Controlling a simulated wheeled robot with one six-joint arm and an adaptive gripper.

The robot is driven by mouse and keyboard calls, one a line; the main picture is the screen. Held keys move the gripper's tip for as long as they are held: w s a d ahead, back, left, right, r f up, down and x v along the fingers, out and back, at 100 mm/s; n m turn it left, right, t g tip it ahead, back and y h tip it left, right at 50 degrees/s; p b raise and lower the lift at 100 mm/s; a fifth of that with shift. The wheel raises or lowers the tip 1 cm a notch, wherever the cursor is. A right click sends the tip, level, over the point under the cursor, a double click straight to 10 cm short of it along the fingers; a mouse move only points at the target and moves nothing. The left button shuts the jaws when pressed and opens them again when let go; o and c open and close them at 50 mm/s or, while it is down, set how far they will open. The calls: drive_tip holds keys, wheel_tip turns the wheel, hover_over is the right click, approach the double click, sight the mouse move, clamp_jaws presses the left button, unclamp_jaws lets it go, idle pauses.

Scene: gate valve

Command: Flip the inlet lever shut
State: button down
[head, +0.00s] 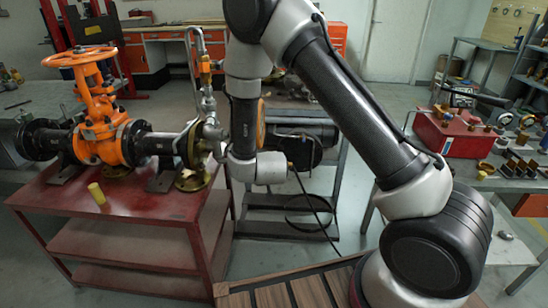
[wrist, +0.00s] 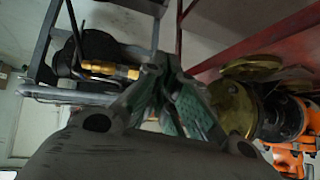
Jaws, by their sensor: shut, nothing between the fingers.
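An orange gate valve (head: 97,125) with an orange handwheel (head: 80,57) is mounted on a red bench; part of it shows at the right edge of the wrist view (wrist: 288,160). A grey inlet pipe (head: 189,58) with a brass-orange fitting (head: 205,66) rises by its right-hand flange. The fitting appears left of my fingers in the wrist view (wrist: 112,69). I cannot clearly make out the inlet lever. My gripper (wrist: 160,68) is shut and empty, close to the pipework. In the head view it is hard to separate from the pipe fittings.
The red bench (head: 120,205) carries a small yellow cylinder (head: 97,194) at its front. A brass flange (wrist: 232,108) is close to the right of my fingers. A grey cart (head: 285,222) stands right of the bench. A red box (head: 455,132) sits on the right-hand table.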

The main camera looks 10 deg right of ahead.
drive_tip(key=d+t+h, duration=0.1)
drive_tip(key=t, duration=0.1)
drive_tip(key=d+t+h, duration=0.1)
drive_tip(key=t+h, duration=0.1)
drive_tip(key=t, duration=0.1)
drive_tip(key=s+d+t+h, duration=0.1)
drive_tip(key=d+t+h, duration=0.1)
drive_tip(key=t, duration=0.1)
drive_tip(key=shift+m, duration=0.4)
drive_tip(key=x, duration=1.4)
drive_tip(key=shift+r, duration=0.2)
drive_tip(key=shift+w+d+n+t+y, duration=0.1)
drive_tip(key=shift+n+t+y, duration=0.2)
drive_tip(key=shift+y, duration=0.2)
